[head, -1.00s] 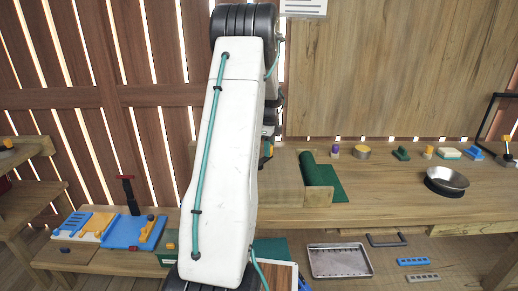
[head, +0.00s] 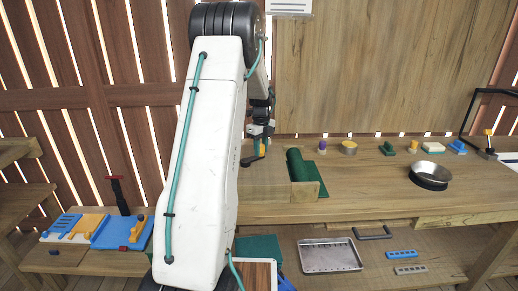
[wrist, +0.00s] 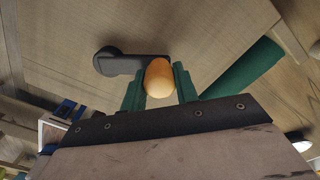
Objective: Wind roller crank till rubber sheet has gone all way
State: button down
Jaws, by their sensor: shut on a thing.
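My gripper (wrist: 160,85) has its green fingers around the orange knob (wrist: 158,76) of the crank. The dark crank arm (wrist: 122,63) runs left from the knob, against a pale wooden face. In the head view my gripper (head: 260,142) is at the left end of the wooden roller housing (head: 265,185), partly behind my arm. The orange knob shows there too (head: 262,150). The green rubber sheet (head: 298,165) shows as a roll at the housing's right end, with a short flat piece beside it. The roll also shows in the wrist view (wrist: 242,67).
A metal bowl (head: 430,175) and several small blocks stand on the bench to the right. A metal tray (head: 330,256) lies on the lower shelf. A blue board (head: 121,233) sits on the low table at left.

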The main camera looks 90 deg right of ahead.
jog(key=shift+d+r, duration=0.1)
jog(key=c, duration=1.1)
grip_release()
jog(key=shift+o, duration=0.2)
notch_tip(320, 180, up, 8)
jog(key=shift+f, duration=0.15)
